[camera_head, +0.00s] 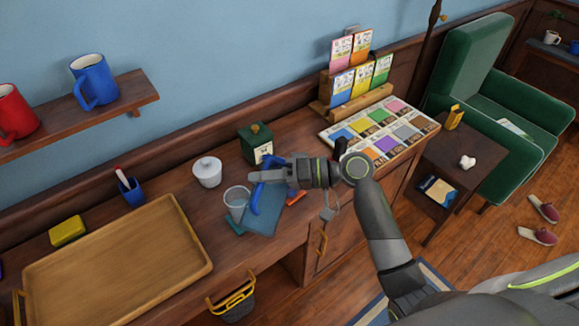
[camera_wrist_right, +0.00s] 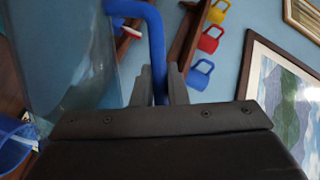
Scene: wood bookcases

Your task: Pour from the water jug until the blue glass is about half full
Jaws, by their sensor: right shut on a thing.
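The water jug has a clear body and a blue handle. In the right wrist view the clear body (camera_wrist_right: 75,55) fills the upper left, and the blue handle (camera_wrist_right: 156,55) runs between my finger pads. My right gripper (camera_wrist_right: 162,85) is shut on that handle. A blue rounded piece (camera_wrist_right: 14,145), perhaps the blue glass, shows at the wrist view's lower left. I cannot tell the water level. My left gripper is out of view.
Card racks (camera_head: 357,80) stand at the back right. Mugs (camera_head: 93,80) sit on a wall shelf at upper left.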

